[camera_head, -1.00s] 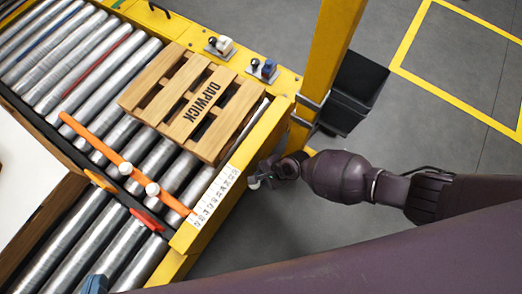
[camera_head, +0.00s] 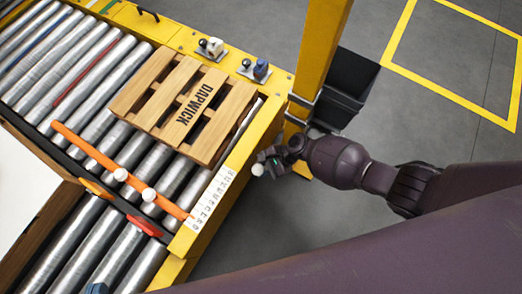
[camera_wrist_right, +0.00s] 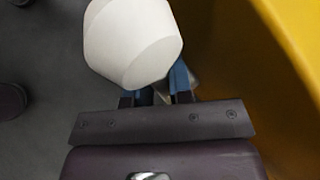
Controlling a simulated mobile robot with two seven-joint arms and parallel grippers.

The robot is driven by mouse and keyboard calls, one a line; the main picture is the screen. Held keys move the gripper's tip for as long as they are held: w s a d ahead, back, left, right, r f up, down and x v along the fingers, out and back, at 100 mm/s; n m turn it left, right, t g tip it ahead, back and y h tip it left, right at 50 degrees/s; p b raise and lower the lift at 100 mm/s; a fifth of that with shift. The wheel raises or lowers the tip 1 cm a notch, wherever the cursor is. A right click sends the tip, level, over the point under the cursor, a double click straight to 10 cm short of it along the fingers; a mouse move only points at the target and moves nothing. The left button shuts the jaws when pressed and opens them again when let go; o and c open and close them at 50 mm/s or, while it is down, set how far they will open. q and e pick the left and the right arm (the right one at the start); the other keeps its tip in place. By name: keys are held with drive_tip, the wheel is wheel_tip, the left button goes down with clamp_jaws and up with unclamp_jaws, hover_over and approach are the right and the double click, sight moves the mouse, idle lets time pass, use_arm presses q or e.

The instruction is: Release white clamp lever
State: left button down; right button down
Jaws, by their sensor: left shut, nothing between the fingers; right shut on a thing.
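A clamp with a white lever (camera_head: 212,47) stands on the far yellow rail. A similar clamp with a blue lever (camera_head: 257,69) stands to its right. My right gripper (camera_head: 268,164) is beside the yellow frame's right side, well in front of both clamps. It is shut on a white faceted knob (camera_head: 258,169), which looms large in the right wrist view (camera_wrist_right: 132,42) between blue fingers. I cannot tell what the knob is attached to.
A wooden pallet (camera_head: 182,107) marked DAPWICK lies on the rollers. An orange bar (camera_head: 103,161) with white knobs crosses the rollers. A yellow post (camera_head: 318,60) and a black bin (camera_head: 340,92) stand beyond my right gripper. Open grey floor lies to the right.

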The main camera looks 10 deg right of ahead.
drive_tip(key=shift+d, duration=0.1)
drive_tip(key=c, duration=1.3)
unclamp_jaws()
drive_tip(key=shift+d+r, duration=0.15)
drive_tip(key=shift+r, duration=0.05)
use_arm(q)
drive_tip(key=d+g+p, duration=0.1)
drive_tip(key=p, duration=0.3)
drive_tip(key=shift+f+m+g, duration=0.1)
drive_tip(key=shift+m+g, duration=0.3)
use_arm(e)
drive_tip(key=v, duration=1)
drive_tip(key=shift+d, duration=0.15)
drive_tip(key=shift+c, duration=0.5)
